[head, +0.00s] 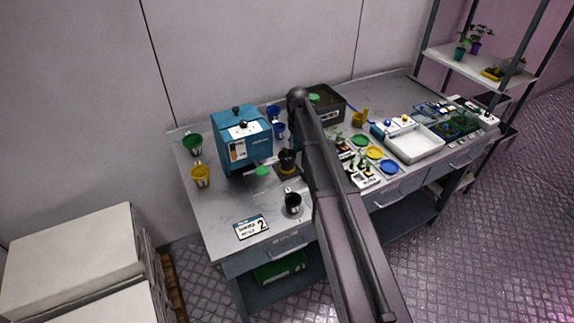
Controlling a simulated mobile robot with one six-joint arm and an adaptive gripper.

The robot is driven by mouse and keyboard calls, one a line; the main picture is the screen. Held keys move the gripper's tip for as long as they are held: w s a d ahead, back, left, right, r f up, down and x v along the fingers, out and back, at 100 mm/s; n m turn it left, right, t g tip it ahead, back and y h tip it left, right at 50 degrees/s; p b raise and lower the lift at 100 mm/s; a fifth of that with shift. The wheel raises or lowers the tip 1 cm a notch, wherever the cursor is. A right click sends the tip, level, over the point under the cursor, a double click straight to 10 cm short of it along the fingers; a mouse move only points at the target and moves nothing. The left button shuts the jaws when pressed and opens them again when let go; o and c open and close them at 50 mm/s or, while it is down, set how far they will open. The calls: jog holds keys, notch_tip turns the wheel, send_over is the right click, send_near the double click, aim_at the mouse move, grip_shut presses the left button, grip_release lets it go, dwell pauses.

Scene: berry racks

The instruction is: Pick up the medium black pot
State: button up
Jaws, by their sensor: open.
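A black pot (293,203) with a pale label stands upright near the front edge of the grey bench (212,218), just left of my arm. Whether it is the medium one cannot be told from this view. My arm crosses the bench from the lower right up to a joint near the back. I cannot make out my gripper or its fingers; they seem hidden behind the arm or out of view. Nothing is seen touching the black pot.
A teal machine (243,140) stands at the back left. Green (193,145), yellow (201,176) and blue (279,131) pots stand around it. A dark device (287,163) is behind the black pot. A number sign (251,227) lies front left. A white tray (414,144) sits to the right.

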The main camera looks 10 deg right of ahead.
aim_at(295, 154)
jog(key=shift+w+a+f+b, duration=0.1)
jog(key=shift+f+b, duration=1.15)
jog(key=shift+f, duration=0.05)
jog(key=shift+w+a+f+b, duration=0.1)
jog(key=shift+f+b, duration=1.15)
jog(key=shift+f, duration=0.05)
grip_shut()
jog(key=shift+s, duration=0.1)
